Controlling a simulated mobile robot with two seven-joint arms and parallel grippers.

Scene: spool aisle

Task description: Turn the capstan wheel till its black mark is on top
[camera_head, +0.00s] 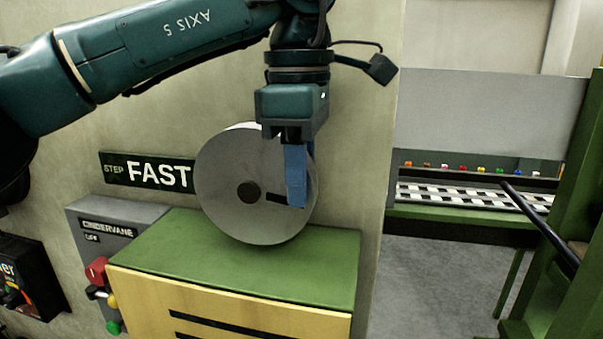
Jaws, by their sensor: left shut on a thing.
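The capstan wheel (228,205) is a grey disc with a dark hub, upright against the wall above a green-topped cabinet. Its black mark (276,198) is a short bar running from near the hub towards the right and slightly down, with its outer end at my finger. My left gripper (296,202) reaches down from above with blue fingers over the wheel's right side. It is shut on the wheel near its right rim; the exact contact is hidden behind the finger. My right gripper is not in view.
The green cabinet top (180,243) lies just below the wheel. A FAST sign (148,172) is on the wall at left, above a grey switch box (120,215) with coloured knobs. A dark slanted bar (540,228) and green frame stand at right.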

